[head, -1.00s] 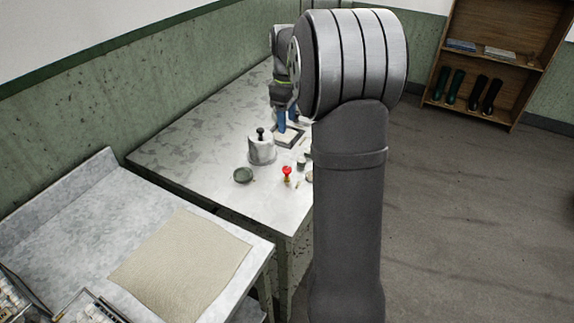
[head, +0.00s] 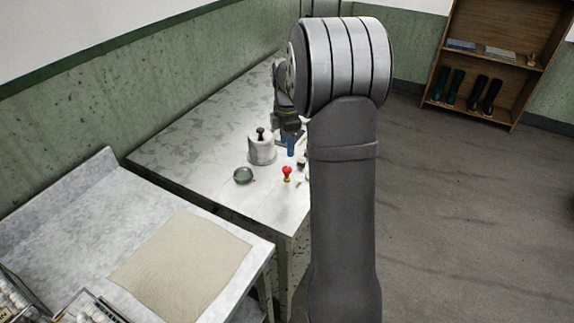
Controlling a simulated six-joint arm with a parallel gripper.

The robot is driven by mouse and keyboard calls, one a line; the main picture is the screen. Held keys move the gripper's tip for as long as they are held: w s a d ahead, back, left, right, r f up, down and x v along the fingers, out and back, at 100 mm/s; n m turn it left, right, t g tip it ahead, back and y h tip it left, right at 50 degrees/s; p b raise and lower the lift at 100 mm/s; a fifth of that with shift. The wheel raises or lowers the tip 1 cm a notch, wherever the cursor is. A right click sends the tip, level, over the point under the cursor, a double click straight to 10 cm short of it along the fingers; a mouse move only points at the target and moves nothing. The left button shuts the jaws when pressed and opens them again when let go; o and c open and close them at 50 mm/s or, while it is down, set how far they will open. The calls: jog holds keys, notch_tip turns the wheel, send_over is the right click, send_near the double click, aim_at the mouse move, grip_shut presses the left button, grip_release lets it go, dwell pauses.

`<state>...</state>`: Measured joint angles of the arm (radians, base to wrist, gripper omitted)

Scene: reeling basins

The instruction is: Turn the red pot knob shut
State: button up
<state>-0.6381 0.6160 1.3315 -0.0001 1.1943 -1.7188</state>
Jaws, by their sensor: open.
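The red knob (head: 287,170) sits on a small brass-coloured fitting near the front of the grey table, left of my arm. A pale pot (head: 262,148) with a black knob on its lid stands behind it to the left. My gripper (head: 291,148) shows small, with blue fingers pointing down, behind the red knob and right of the pot. It is open and apart from the red knob. My upper arm hides part of the table to the right.
A small dark green dish (head: 243,175) lies left of the red knob. A nearer bench (head: 80,220) holds a beige cloth (head: 180,265). A wooden shelf (head: 497,60) with boots stands far back right. The table's left rear is clear.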

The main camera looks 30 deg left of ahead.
aim_at(287, 168)
notch_tip(287, 168, down, 9)
jog(key=shift+f, duration=0.15)
jog(key=c, duration=1)
jog(key=shift+o, duration=0.2)
